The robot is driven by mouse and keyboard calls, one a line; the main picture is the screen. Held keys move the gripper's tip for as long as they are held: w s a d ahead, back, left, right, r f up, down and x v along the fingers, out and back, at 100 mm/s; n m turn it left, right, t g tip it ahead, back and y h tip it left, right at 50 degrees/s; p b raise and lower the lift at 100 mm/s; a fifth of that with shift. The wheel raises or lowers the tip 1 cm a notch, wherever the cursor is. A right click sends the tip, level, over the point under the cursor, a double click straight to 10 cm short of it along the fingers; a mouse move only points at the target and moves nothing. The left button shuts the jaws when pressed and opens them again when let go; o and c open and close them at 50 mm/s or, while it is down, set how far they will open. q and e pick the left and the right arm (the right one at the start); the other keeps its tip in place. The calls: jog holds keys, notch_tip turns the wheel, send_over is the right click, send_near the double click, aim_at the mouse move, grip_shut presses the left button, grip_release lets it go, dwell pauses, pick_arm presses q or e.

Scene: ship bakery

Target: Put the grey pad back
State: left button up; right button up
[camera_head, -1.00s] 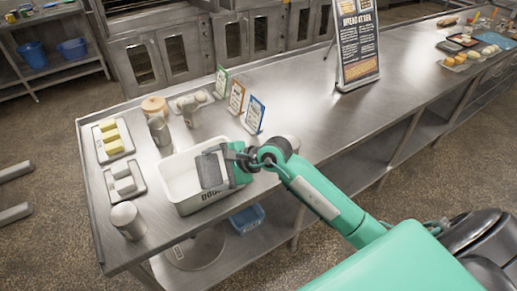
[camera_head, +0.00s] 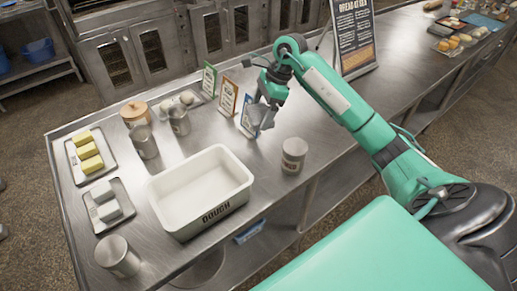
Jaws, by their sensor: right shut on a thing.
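My right gripper (camera_head: 268,101) is shut on the grey pad (camera_head: 262,117), a small flat grey piece partly hidden by the fingers. It holds the pad by the blue-framed card (camera_head: 246,116), behind and to the right of the white dough bin (camera_head: 238,196). I cannot tell whether the pad touches the table or the card. The bin is labelled DOUGH and looks empty. My left gripper is not in view.
A metal canister (camera_head: 293,155) stands right of the bin. Green (camera_head: 209,79) and orange (camera_head: 228,96) cards stand left of the gripper. Trays with yellow blocks (camera_head: 87,153) and white blocks (camera_head: 104,203) lie at the left. The steel table (camera_head: 330,120) is clear right of the canister.

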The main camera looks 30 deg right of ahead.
notch_tip(320, 180, down, 12)
jog(key=p, duration=0.3)
jog(key=shift+w+r+p, duration=0.1)
jog(key=shift+r+p, duration=0.15)
jog(key=shift+p, duration=0.15)
jog(key=shift+f, duration=0.35)
notch_tip(320, 180, down, 5)
jog(key=shift+r+p, duration=0.2)
jog(key=shift+p, duration=0.6)
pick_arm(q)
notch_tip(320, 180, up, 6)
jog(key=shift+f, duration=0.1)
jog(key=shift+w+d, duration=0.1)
pick_arm(e)
jog(key=shift+f, duration=0.1)
jog(key=o, duration=0.7)
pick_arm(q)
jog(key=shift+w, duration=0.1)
